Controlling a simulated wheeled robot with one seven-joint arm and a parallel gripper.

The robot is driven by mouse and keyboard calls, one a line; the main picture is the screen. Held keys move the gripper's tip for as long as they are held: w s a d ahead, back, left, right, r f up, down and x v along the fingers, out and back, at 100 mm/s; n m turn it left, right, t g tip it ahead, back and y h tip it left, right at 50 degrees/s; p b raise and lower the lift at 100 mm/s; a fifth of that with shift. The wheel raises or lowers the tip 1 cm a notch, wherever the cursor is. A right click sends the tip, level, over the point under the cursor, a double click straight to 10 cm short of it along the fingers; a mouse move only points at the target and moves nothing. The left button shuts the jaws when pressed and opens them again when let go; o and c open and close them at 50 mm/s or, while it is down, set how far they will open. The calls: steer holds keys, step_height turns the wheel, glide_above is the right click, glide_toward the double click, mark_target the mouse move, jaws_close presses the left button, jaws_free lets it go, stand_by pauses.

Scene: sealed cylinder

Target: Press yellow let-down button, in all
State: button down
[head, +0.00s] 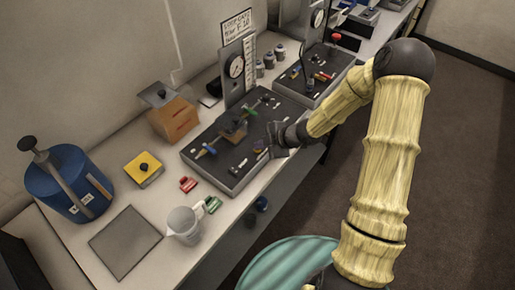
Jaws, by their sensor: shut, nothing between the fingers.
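A dark control panel (225,175) lies on the bench, with small blue, green and yellow parts and a round gauge (236,67) on a plate at its back. My gripper (274,153) is at the panel's right edge, low over its front right corner. It is shut and appears empty. It hides part of the panel's right side. I cannot clearly make out a yellow let-down button on this panel. A yellow square block (133,176) with a black knob stands apart on the bench, left of the panel.
A blue cylinder (70,178), an orange box (177,121), a grey mat (125,243), a clear jug (184,226) and small red (188,184) and green tags (212,204) surround the panel. A second panel (322,75) with a red knob stands behind. Open floor lies right.

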mark_target(261, 151)
steer(key=shift+r, duration=0.1)
steer(key=shift+r+p, duration=0.7)
steer(key=shift+p, duration=0.05)
step_height(261, 151, up, 5)
steer(key=p, duration=0.4)
steer(key=shift+p, duration=0.4)
steer(key=shift+d, duration=0.1)
stand_by(0.4)
